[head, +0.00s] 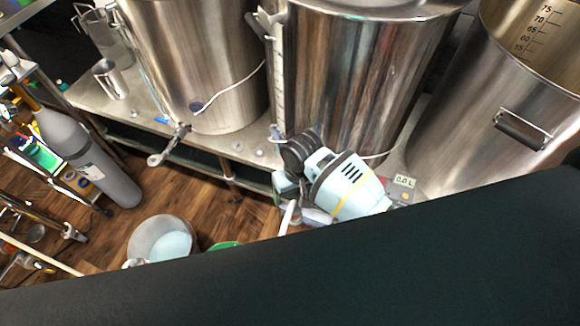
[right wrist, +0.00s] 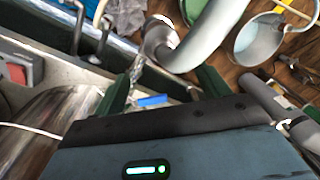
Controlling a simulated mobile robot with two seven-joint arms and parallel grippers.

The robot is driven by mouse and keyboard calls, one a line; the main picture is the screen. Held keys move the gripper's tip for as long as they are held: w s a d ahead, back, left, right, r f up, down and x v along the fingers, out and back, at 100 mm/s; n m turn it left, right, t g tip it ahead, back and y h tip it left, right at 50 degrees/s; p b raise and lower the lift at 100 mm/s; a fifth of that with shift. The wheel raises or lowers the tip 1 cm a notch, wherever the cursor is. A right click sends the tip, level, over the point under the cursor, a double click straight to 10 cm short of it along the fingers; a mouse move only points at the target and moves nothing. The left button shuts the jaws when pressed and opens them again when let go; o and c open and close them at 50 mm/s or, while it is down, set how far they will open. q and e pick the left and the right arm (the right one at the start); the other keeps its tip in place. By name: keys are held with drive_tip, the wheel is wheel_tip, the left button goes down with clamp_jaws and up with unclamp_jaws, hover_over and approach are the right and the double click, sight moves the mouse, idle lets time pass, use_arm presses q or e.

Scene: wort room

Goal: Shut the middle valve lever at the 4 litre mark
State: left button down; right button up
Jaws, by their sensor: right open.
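The middle kettle (head: 350,80) is a tall steel vessel with a sight-glass scale on its left side. Its valve is hidden in the head view behind my right arm. In the right wrist view a metal valve part (right wrist: 137,68) and a blue lever (right wrist: 152,100) show between my open fingers; whether the fingers touch the lever I cannot tell. My right gripper (right wrist: 165,88) is open; in the head view it (head: 284,188) is at the kettle's lower front. My left gripper is not in view.
A pale curved pipe (right wrist: 205,38) passes close beyond my fingers. A bucket (head: 150,238) stands on the wooden floor. The left kettle (head: 200,70) has its own valve (head: 170,145); the right kettle (head: 530,100) is open-topped. A grey gas cylinder (head: 90,160) stands at left.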

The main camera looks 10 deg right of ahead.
drive_tip(key=shift+m+h, duration=0.4)
drive_tip(key=shift+h, duration=0.1)
drive_tip(key=w+r, duration=0.1)
drive_tip(key=w, duration=0.1)
drive_tip(key=w+r, duration=0.1)
drive_tip(key=w, duration=0.2)
drive_tip(key=w+d+r, duration=0.1)
drive_tip(key=w+r, duration=0.1)
drive_tip(key=shift+w+d, duration=0.1)
drive_tip(key=shift+w, duration=0.2)
wheel_tip(320, 180, down, 6)
drive_tip(key=shift+r+b, duration=0.1)
drive_tip(key=shift+b, duration=0.6)
drive_tip(key=shift+f, duration=0.75)
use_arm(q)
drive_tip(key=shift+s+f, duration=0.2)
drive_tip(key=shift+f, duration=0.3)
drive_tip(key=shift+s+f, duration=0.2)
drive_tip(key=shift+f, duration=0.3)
use_arm(e)
drive_tip(key=shift+w, duration=0.1)
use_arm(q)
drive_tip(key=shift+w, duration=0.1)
use_arm(e)
drive_tip(key=shift+c, duration=0.8)
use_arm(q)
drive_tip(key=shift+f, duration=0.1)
use_arm(e)
drive_tip(key=c, duration=1.2)
